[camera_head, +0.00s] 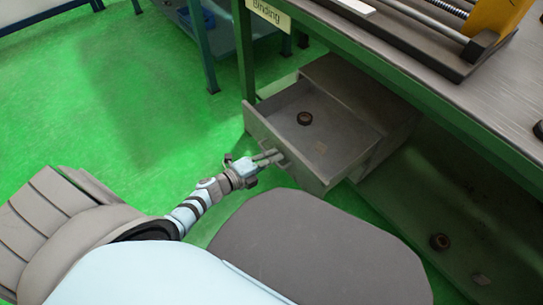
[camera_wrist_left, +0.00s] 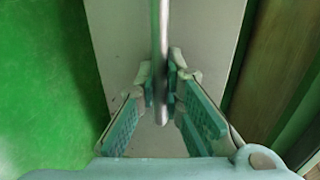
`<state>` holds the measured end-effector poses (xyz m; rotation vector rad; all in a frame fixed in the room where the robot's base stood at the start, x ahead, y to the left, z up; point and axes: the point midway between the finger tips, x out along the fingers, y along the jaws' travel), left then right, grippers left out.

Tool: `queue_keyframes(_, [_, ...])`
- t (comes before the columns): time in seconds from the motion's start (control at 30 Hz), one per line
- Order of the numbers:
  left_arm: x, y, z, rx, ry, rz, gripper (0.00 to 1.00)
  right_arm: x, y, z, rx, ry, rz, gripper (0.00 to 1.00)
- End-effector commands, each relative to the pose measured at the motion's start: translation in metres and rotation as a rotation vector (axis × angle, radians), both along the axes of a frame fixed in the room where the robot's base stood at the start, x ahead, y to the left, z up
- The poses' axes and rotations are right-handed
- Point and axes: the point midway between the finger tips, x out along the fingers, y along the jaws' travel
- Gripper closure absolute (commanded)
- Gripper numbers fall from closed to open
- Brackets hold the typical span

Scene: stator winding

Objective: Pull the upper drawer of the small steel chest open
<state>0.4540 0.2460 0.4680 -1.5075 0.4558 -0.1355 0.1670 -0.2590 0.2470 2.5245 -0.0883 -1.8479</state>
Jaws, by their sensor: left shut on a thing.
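The small steel chest (camera_head: 372,98) stands under the bench in the head view. Its upper drawer (camera_head: 335,141) is pulled well out toward me. A small dark ring-shaped part (camera_head: 304,118) lies inside it. My left gripper (camera_head: 272,158) is at the drawer's front, shut on the drawer handle. In the left wrist view the handle (camera_wrist_left: 160,60) is a thin bar running between the fingers of the left gripper (camera_wrist_left: 167,95), with the grey drawer front (camera_wrist_left: 118,50) behind it. My right gripper is not in view.
The bench (camera_head: 470,110) with a machine on top overhangs the chest. A label reading "Binding" (camera_head: 268,13) hangs on its edge. A round dark part (camera_head: 439,242) lies on the lower shelf at right. The green floor (camera_head: 140,90) at left is clear.

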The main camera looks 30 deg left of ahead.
Motion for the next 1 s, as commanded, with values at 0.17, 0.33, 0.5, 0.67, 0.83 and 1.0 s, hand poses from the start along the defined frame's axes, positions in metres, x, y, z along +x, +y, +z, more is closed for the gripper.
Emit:
queue_keyframes(0.17, [-0.001, 0.001, 0.0, 0.0, 0.0, 0.0, 0.82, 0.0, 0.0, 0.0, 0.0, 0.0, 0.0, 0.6])
queue_keyframes(0.33, [-0.001, 0.001, 0.0, 0.0, 0.0, 0.001, 0.82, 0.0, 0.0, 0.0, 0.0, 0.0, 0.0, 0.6])
queue_keyframes(0.5, [-0.01, 0.005, 0.001, 0.002, 0.001, 0.002, 0.82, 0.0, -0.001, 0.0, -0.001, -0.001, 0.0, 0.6])
queue_keyframes(0.67, [-0.045, 0.019, 0.008, 0.003, 0.003, -0.001, 0.82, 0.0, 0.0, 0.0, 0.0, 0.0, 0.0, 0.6])
queue_keyframes(0.83, [-0.087, 0.035, 0.018, 0.001, 0.004, -0.001, 0.82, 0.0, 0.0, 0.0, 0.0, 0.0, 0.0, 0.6])
queue_keyframes(1.0, [-0.108, 0.044, 0.024, 0.0, 0.001, -0.001, 0.82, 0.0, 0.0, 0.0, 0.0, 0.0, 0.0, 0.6])
